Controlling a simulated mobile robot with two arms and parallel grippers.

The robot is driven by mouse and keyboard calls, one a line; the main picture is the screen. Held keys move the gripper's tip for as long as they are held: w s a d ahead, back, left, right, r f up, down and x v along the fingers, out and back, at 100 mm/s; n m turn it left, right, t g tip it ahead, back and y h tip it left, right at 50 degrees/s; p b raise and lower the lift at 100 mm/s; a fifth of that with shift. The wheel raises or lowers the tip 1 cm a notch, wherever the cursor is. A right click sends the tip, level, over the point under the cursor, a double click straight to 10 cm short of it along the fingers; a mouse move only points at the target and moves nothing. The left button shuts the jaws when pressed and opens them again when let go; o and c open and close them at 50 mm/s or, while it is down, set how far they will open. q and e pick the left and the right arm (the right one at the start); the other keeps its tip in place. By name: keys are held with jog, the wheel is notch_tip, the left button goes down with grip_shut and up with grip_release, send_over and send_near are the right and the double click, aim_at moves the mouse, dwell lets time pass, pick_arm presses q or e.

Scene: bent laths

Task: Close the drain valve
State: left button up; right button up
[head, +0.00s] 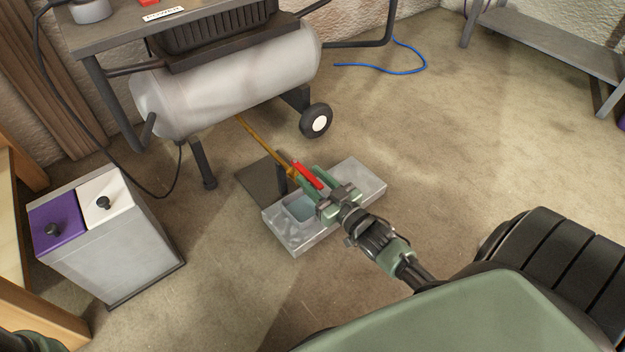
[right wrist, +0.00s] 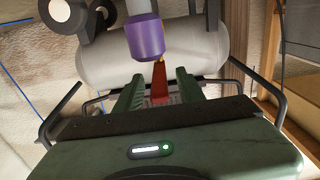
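The drain valve's red lever (head: 307,175) is at the low end of a thin brass pipe (head: 262,143) that slants down from the grey tank (head: 235,82). In the head view the lever runs roughly in line with the pipe. My right gripper (head: 308,180) is at the lever, its fingers on either side of it. In the right wrist view the red lever (right wrist: 160,82) shows between the two green fingers (right wrist: 160,88), with gaps beside it, so the gripper looks open. The valve body is mostly hidden. My left gripper is out of view.
A grey tray (head: 365,183) with a recess lies on the floor below the valve. A wheel (head: 316,121) and leg (head: 203,165) of the tank stand close by. A two-lidded bin (head: 115,245) is at left. A purple cylinder (right wrist: 145,37) shows in the wrist view.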

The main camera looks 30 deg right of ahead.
grip_shut()
dwell(1.4)
